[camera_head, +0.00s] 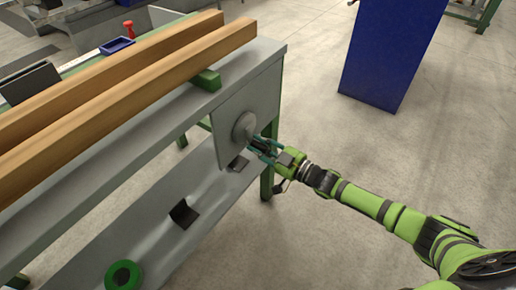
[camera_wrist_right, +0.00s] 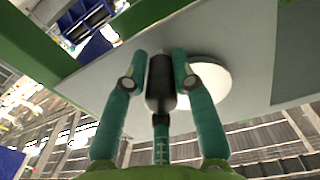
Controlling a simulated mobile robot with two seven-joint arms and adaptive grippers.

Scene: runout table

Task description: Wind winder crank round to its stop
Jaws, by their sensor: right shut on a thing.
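The winder (camera_head: 243,127) is a round grey hub on a grey plate (camera_head: 228,147) at the near right end of the runout table. In the right wrist view its pale disc (camera_wrist_right: 210,82) shows behind the fingers. My right gripper (camera_head: 262,143) is at the hub, its teal fingers shut on the dark crank handle (camera_wrist_right: 160,82), which stands between both fingertips in the wrist view. The crank arm is mostly hidden behind the fingers. My left gripper is in neither view.
Two long wooden beams (camera_head: 130,85) lie along the table (camera_head: 262,52) near a green block (camera_head: 207,79). A green ring (camera_head: 123,275) is low on the front. A blue cabinet (camera_head: 390,50) stands behind on the right. Open floor (camera_head: 330,140) lies between.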

